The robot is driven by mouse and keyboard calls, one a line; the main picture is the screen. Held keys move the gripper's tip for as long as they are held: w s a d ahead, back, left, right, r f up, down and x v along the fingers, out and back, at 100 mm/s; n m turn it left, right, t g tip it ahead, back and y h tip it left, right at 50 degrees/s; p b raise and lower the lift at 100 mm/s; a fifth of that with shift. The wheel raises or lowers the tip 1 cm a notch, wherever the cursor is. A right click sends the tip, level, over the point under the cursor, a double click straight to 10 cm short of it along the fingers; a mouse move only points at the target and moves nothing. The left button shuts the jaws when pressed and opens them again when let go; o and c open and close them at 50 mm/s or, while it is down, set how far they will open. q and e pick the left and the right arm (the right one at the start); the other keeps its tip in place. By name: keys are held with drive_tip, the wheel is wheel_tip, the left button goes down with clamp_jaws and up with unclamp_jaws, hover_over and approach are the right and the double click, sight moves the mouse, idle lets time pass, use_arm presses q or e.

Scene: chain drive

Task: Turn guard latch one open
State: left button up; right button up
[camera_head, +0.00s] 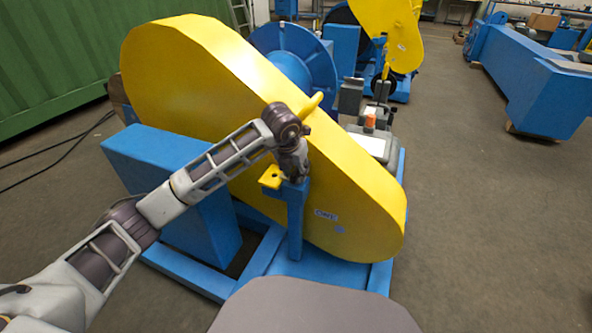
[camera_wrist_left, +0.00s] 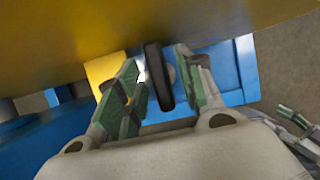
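The yellow guard (camera_head: 215,90) stands on a blue frame. A latch with a dark, upright handle (camera_wrist_left: 158,76) sits against it, atop a blue post (camera_head: 295,222). In the head view my left gripper (camera_head: 294,170) is at the top of this post and hides most of the latch. In the left wrist view its green-padded fingers (camera_wrist_left: 158,72) stand apart, one on each side of the dark handle, with narrow gaps showing. A second green-padded gripper, my right one (camera_wrist_left: 298,135), shows at the right edge of the wrist view, its pads apart and empty.
A yellow tab (camera_head: 271,177) sticks out beside the post. A yellow bar (camera_head: 313,103) rises from the guard near my left wrist. A grey machine with an orange knob (camera_head: 370,122) stands behind. Open floor (camera_head: 480,200) lies to the right.

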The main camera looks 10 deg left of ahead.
use_arm(q)
clamp_jaws()
